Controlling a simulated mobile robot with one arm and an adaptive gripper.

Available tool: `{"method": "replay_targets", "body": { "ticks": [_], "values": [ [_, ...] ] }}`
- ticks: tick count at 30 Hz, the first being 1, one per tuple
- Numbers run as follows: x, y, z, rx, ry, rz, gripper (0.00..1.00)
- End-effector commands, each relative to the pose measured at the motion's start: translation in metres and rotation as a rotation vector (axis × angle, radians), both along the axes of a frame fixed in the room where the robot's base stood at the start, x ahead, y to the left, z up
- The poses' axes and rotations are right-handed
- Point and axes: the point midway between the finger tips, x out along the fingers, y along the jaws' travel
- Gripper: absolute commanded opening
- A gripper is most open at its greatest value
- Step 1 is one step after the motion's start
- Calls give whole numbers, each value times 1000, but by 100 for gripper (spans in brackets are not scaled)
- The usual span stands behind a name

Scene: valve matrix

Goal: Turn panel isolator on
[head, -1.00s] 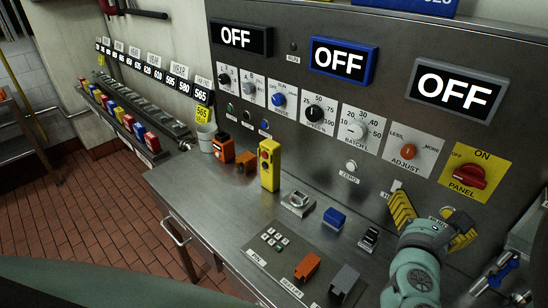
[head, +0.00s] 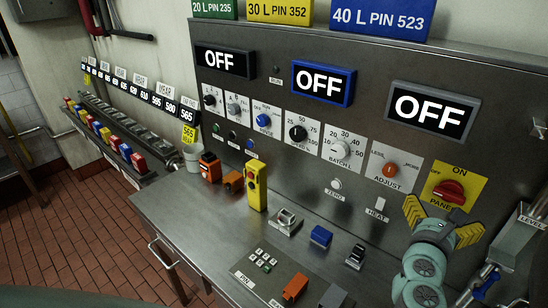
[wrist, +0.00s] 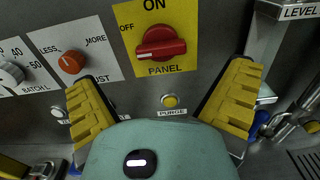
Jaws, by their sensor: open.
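The panel isolator is a red rotary knob (head: 449,191) on a yellow plate marked OFF, ON and PANEL, at the right of the steel panel in the head view. In the wrist view the knob (wrist: 160,44) lies roughly level, with OFF to its upper left and ON above it. My gripper (head: 442,222) is open and empty, just below the plate. Its yellow ridged fingers stand wide apart, and in the wrist view the knob shows above and between them, with no contact seen. My gripper hides part of the panel below the plate in the head view.
A yellow purge button (wrist: 170,101) is below the knob, between the fingers. An orange adjust knob (head: 390,170) is to the left. A level fixture (head: 517,240) and pipework stand close on the right. Three displays read OFF, the nearest above the plate (head: 432,109).

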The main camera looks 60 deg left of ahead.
Motion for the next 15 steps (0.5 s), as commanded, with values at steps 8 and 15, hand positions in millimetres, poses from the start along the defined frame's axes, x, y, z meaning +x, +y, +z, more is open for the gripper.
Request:
{"method": "replay_targets", "body": {
  "ticks": [8, 15],
  "values": [
    [35, 9, 2, 0, -2, -3, 100],
    [61, 17, 1, 1, -2, -2, 100]
  ]
}}
